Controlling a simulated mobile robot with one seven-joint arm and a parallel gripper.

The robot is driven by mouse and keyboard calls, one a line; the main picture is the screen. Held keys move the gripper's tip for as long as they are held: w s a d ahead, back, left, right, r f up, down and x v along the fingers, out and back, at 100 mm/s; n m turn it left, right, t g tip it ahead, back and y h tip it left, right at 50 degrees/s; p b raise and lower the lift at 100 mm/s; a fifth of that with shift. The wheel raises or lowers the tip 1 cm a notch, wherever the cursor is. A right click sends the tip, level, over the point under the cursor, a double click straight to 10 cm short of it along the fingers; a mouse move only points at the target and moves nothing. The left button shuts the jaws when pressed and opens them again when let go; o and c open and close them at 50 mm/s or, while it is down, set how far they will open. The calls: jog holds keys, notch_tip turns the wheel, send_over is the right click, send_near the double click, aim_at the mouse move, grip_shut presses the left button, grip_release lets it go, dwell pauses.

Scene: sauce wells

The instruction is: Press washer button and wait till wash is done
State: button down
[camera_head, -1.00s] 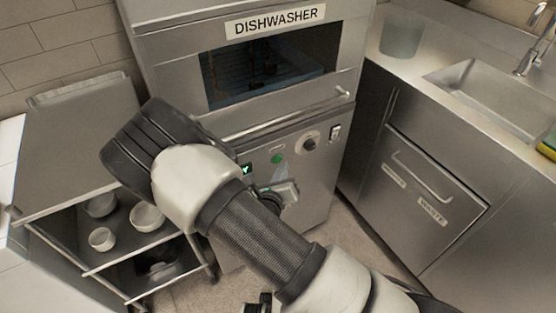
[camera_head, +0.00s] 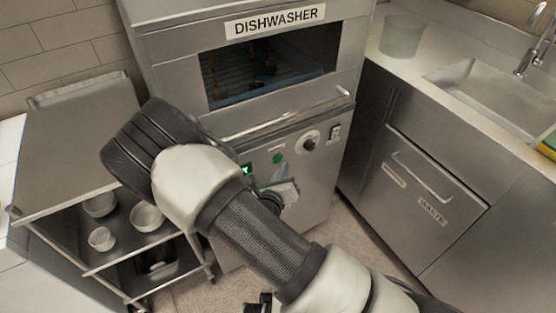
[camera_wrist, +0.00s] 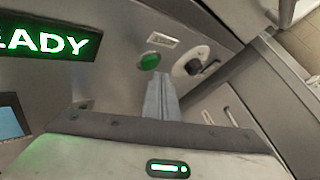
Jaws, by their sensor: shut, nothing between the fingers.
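The dishwasher (camera_head: 270,70) stands at the back centre, with a rack visible behind its window. Its round green button (camera_head: 278,159) is on the lower front panel; it also shows in the wrist view (camera_wrist: 149,61). A display (camera_wrist: 45,42) left of the button shows green letters ending in "EADY" or "ADY", cut off by the frame edge. My gripper (camera_head: 280,175) is in front of the panel, just below the button. In the wrist view my gripper's grey fingers (camera_wrist: 161,95) are shut and empty, pointing toward the panel below and right of the button. Contact with the button is not visible.
A black dial (camera_head: 309,143) and a switch (camera_head: 335,132) sit right of the button. A steel cart (camera_head: 75,130) with several white bowls stands at the left. A counter with a sink (camera_head: 495,95) and a waste drawer (camera_head: 425,190) are at the right.

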jog(key=shift+w+a, duration=0.1)
jog(key=shift+w, duration=0.05)
jog(key=shift+w+a, duration=0.15)
jog(key=shift+w, duration=0.1)
jog(key=shift+w+a, duration=0.25)
jog(key=shift+w, duration=0.1)
dwell(1.0)
jog(key=shift+s+d+p, duration=0.4)
jog(key=shift+s+d, duration=0.1)
jog(key=shift+s, duration=0.2)
jog(key=shift+s, duration=0.1)
jog(key=s+d, duration=0.1)
jog(key=s, duration=0.1)
jog(key=s+d+p, duration=0.1)
jog(key=s, duration=0.1)
jog(key=shift+d, duration=0.4)
dwell(0.6)
